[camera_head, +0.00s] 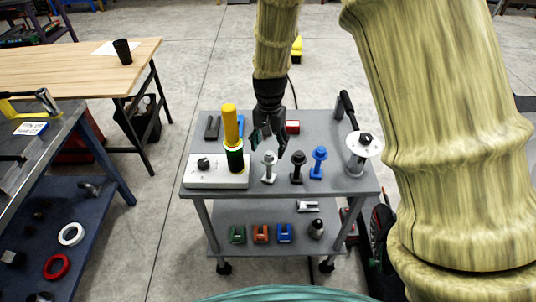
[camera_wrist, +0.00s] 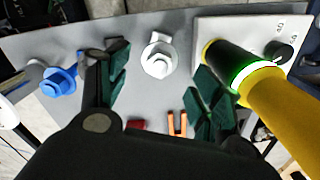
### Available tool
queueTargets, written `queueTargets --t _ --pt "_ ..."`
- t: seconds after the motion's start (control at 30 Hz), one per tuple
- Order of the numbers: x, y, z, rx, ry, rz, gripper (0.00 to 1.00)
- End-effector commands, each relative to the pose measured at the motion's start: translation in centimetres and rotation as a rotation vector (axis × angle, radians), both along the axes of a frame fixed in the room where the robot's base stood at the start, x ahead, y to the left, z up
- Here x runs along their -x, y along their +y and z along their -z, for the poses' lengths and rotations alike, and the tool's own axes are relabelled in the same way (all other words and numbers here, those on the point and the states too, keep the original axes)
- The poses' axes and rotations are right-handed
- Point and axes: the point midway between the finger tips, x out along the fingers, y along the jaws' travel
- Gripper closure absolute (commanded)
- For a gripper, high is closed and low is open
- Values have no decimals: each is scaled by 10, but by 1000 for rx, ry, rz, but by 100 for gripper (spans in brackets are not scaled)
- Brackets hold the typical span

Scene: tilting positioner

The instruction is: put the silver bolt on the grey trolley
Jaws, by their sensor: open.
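The silver bolt (camera_head: 269,168) stands head up on the top of the grey wheeled trolley (camera_head: 335,183), between a yellow-topped post and a black bolt. My gripper (camera_head: 269,143) is open and empty, pointing down just above and behind the silver bolt. In the wrist view the silver bolt (camera_wrist: 158,58) shows in the gap between the spread green finger pads, a little beyond the fingertips. No contact with it is visible.
The black bolt (camera_head: 297,168) and blue bolt (camera_head: 318,163) stand close to the right. The tall yellow post (camera_head: 231,122) stands close left on a white control box (camera_head: 205,177). A lever device (camera_head: 363,145) is at the right. Coloured blocks lie on the lower shelf.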

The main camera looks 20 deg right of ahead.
Motion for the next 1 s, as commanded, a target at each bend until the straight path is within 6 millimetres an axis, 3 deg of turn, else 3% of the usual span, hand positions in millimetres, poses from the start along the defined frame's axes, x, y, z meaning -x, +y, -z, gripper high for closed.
queueTargets --t 0.4,1.0 --pt "0 0 -38 0 -1 0 35" --pt "0 0 -43 -1 1 1 35"
